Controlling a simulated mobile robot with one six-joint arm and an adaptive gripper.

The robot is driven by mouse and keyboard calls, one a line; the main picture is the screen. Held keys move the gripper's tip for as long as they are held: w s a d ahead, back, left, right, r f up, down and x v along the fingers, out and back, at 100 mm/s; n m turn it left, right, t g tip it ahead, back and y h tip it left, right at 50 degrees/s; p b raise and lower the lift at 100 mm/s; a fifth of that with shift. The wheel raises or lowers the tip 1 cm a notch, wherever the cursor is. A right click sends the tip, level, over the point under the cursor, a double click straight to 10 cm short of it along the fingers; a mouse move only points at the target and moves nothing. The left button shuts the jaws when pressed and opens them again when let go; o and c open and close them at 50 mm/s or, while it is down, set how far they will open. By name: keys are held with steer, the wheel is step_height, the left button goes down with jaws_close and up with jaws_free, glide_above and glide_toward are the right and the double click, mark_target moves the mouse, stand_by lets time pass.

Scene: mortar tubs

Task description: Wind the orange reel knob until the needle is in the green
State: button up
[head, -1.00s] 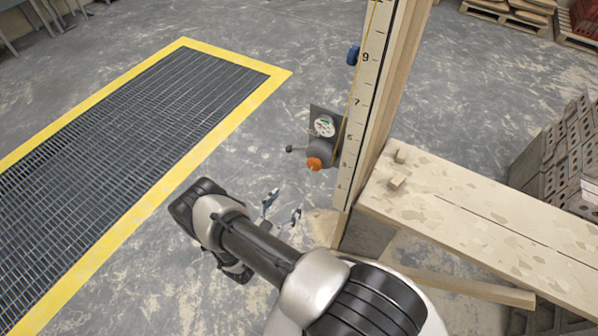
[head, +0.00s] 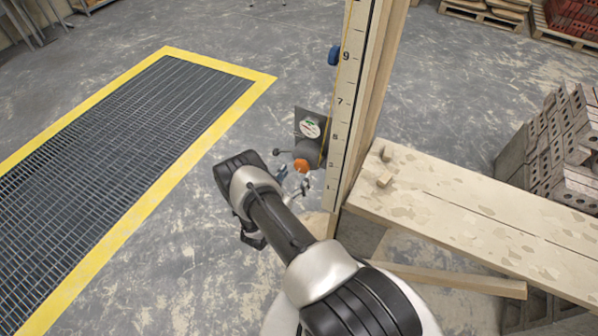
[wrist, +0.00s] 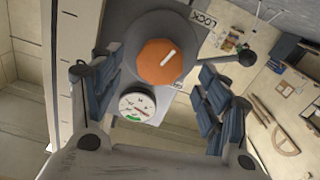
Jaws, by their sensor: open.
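The orange reel knob (head: 301,165) sits on the front of a grey reel (head: 307,149) fixed beside the numbered post. In the wrist view the knob (wrist: 162,62) has a white line on its face, tilted toward the upper right. A round gauge (wrist: 137,103) lies just below it there, with green and red arcs; its needle is too small to read surely. The gauge also shows in the head view (head: 311,128). My gripper (wrist: 160,88) is open and empty, its fingers on either side of the knob and apart from it. In the head view my gripper (head: 294,184) is just below the knob.
A lever with a black ball end (wrist: 247,58) sticks out beside the reel, near the right finger, by a LOCK label. A plank bench (head: 460,210) stands right of the post (head: 348,110). A yellow-edged floor grate (head: 110,130) lies left.

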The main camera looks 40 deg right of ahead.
mark_target(300, 169)
steer(key=shift+x, duration=1.75)
steer(key=shift+c, duration=0.5)
steer(key=c, duration=1)
